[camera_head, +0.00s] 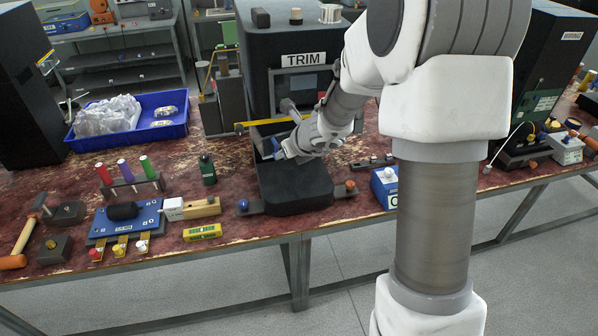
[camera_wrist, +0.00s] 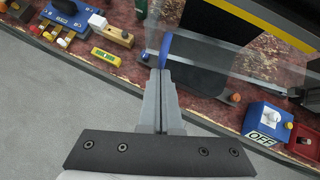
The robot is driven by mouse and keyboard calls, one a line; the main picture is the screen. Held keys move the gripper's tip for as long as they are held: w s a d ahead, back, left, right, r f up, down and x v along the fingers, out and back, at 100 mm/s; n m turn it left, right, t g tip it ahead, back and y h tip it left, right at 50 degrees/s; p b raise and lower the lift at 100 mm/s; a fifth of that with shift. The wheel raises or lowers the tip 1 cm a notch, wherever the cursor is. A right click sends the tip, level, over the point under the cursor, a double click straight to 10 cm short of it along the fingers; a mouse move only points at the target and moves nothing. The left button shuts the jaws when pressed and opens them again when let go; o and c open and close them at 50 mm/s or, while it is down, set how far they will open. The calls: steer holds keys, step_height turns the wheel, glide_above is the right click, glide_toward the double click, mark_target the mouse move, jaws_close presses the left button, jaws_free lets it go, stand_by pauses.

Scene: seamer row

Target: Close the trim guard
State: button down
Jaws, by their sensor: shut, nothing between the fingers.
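The dark trim machine (camera_head: 303,60), labelled TRIM, stands at the back of the red, worn bench. A yellow bar (camera_head: 262,123) crosses its front. In the wrist view a clear panel (camera_wrist: 232,62), which looks like the trim guard, lies over the dark rounded base (camera_wrist: 196,82), with a blue handle-like piece (camera_wrist: 165,48) at its left end. My gripper (camera_wrist: 160,74) is shut and empty, its fingertips just short of the blue piece; I cannot tell if they touch. In the head view my gripper (camera_head: 284,152) is above the base, and my wrist partly hides the guard.
A blue tray (camera_head: 180,131) with a clear bag stands at the left.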

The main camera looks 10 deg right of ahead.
mark_target(276, 141)
steer(key=shift+m+h, duration=0.4)
steer(key=shift+m, duration=0.1)
steer(key=w, duration=0.2)
steer(key=w+a+p, duration=0.1)
steer(key=w, duration=0.1)
steer(key=shift+w+a, duration=0.2)
steer(key=shift+w, duration=0.2)
steer(key=shift+r, duration=0.15)
steer(key=shift+w, duration=0.1)
